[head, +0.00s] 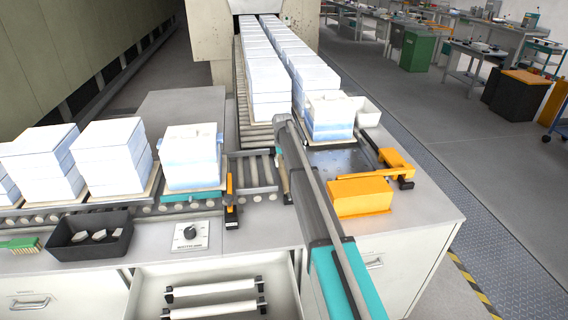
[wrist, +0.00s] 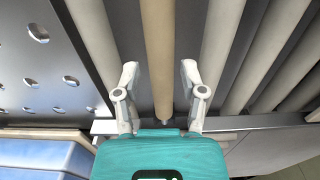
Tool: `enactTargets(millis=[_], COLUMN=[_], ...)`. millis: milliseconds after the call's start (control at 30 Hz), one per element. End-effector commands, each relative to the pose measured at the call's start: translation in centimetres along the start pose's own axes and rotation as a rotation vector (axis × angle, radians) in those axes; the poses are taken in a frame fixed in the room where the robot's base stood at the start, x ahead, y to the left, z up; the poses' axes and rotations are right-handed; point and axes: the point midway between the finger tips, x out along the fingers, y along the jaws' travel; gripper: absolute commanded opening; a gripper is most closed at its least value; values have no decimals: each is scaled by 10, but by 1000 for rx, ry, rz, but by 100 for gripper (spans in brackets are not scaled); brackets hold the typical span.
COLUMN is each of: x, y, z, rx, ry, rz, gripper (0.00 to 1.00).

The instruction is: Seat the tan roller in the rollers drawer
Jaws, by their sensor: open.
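The tan roller (wrist: 157,45) lies in the conveyor bed among grey rollers, in the middle of the wrist view. A short tan part of it shows beside my arm in the head view (head: 282,178). My gripper (wrist: 160,76) is open, with one finger on each side of the roller and a visible gap to both. In the head view my arm hides most of the gripper and roller. The open drawer (head: 148,297) at the bottom of the head view holds two white rollers (head: 212,287) with black ends, lying crosswise; its front is out of frame.
Stacks of white blocks stand on the conveyor at left (head: 115,155), on the tunnel line (head: 270,85) and beside my arm (head: 331,116). An orange box (head: 360,196) and an orange clamp device (head: 396,160) sit right. A black bin (head: 90,235) and dial panel (head: 190,235) are left of my arm.

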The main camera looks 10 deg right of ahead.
Motion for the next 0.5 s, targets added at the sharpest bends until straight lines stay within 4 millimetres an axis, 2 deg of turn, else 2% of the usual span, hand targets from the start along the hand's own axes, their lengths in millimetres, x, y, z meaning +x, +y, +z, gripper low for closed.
enactTargets(millis=[33,500], x=[8,41], y=[0,-1], z=[0,0], rx=[0,-1], ry=[0,0], rz=[0,0], gripper=[54,54])
